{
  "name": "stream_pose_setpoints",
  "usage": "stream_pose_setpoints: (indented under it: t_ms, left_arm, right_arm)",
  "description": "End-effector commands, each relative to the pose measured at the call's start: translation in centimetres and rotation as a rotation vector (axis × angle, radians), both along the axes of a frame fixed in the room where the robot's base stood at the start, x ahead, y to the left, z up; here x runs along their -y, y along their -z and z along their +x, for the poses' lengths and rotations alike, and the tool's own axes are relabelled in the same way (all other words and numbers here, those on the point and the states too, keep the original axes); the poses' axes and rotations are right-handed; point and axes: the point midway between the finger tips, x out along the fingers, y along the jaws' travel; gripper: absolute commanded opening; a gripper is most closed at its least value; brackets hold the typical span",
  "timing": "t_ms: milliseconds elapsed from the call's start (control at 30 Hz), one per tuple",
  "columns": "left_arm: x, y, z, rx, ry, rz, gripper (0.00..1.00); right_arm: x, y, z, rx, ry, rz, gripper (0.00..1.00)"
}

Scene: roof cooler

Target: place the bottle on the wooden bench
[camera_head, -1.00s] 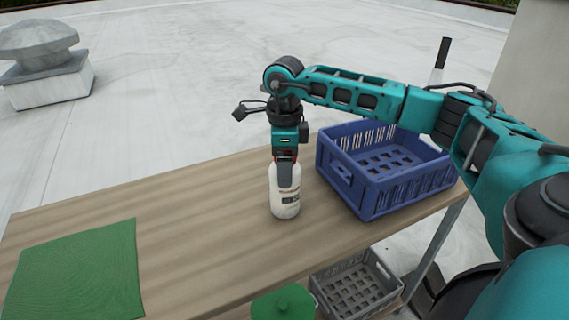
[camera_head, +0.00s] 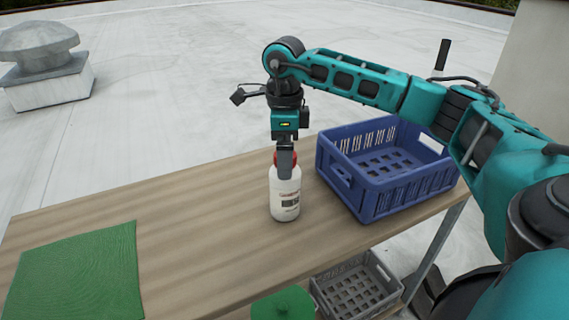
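The white bottle (camera_head: 285,200) with a red cap and a printed label stands upright on the wooden bench (camera_head: 190,205), just left of the blue crate. My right gripper (camera_head: 286,172) points straight down over the bottle top. Its near finger covers part of the red cap and the shoulder, and red shows at its sides. The far finger is hidden behind. The gripper has slid up along the bottle while the bottle stays standing, so it is open around the cap. My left gripper is out of view.
A blue crate (camera_head: 403,197), empty, stands on the bench's right end, close to the bottle. A green mat (camera_head: 80,275) lies at the bench's left. A grey crate (camera_head: 350,290) and a green object (camera_head: 285,304) are below the front edge. The bench's middle left is clear.

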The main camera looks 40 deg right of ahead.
Motion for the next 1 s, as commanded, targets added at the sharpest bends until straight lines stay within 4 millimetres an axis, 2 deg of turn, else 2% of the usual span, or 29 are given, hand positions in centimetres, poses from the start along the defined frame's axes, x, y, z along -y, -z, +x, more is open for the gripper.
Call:
stream_pose_setpoints:
  t_ms: [33, 200, 400, 567, 1000]
  left_arm:
    - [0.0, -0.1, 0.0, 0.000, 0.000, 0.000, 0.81]
    - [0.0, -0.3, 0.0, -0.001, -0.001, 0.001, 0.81]
    - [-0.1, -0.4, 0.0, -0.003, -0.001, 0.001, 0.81]
    - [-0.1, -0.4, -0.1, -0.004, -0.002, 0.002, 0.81]
    - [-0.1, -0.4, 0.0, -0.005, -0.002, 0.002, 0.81]
  right_arm:
    - [0.0, -1.4, 0.1, 0.007, -0.001, 0.001, 0.99]
    - [0.0, -5.0, 0.1, 0.005, 0.000, 0.001, 0.99]
    - [-0.1, -7.6, 0.1, 0.002, 0.000, 0.001, 0.99]
    - [0.0, -8.2, 0.0, 0.000, 0.000, 0.000, 0.99]
    - [0.0, -8.2, 0.0, 0.000, 0.000, 0.000, 0.99]
